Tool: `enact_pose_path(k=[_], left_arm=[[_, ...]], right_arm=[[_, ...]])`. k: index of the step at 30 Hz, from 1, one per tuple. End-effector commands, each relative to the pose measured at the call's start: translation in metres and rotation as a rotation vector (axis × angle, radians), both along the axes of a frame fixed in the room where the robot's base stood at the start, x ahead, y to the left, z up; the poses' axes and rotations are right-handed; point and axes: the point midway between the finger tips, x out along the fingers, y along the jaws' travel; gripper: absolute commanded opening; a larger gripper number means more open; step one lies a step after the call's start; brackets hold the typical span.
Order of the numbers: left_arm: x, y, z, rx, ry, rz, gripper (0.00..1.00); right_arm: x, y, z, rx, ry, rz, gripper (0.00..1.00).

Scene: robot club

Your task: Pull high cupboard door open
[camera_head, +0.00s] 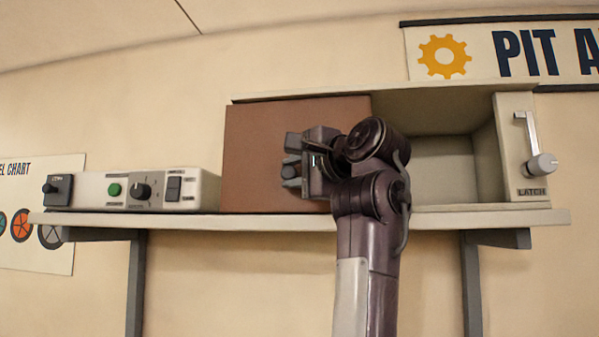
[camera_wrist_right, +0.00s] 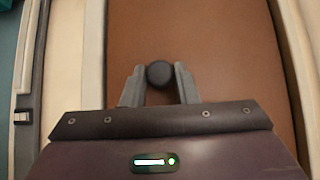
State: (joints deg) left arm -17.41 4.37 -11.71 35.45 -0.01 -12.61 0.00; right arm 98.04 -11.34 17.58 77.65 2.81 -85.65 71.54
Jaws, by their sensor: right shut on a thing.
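The high cupboard (camera_head: 521,92) sits on a wall shelf. Its brown door (camera_head: 258,125) covers the left part of the front, and the pale inside (camera_head: 440,165) shows to the right of it. The door also fills most of the right wrist view (camera_wrist_right: 215,60). There a round black knob (camera_wrist_right: 159,74) stands between the two fingers of my right gripper (camera_wrist_right: 159,88). In the head view my right gripper (camera_head: 302,165) is in front of the door, shut on the knob, which the fingers hide there. My left gripper is not in view.
The shelf (camera_head: 300,222) runs under the cupboard on dark brackets. A control box (camera_head: 120,190) with a green button, dial and switch stands left of the door. A latch lever (camera_head: 541,165) is on the cupboard's right panel. The inside looks empty where visible.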

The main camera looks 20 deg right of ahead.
Motion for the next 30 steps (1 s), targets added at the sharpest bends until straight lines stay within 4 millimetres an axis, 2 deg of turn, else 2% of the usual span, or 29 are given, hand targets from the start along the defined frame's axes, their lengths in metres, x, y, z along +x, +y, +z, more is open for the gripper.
enact_pose_path(k=[2,3,7,17,24,30], left_arm=[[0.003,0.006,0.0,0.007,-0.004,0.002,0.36],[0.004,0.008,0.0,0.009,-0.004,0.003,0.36],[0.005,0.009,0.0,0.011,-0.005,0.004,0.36],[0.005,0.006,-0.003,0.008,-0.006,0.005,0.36],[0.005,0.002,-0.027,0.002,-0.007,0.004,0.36],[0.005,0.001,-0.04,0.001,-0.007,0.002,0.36]], right_arm=[[0.002,0.001,-0.003,-0.005,0.01,0.004,0.0],[0.002,0.001,-0.003,-0.005,0.01,0.004,0.31],[0.001,0.001,-0.003,-0.005,0.007,0.003,0.48],[-0.003,-0.001,-0.002,-0.004,0.002,0.001,0.48],[-0.039,-0.009,-0.005,-0.004,-0.001,0.0,0.48],[-0.067,-0.016,-0.004,-0.005,0.002,0.001,0.48]])
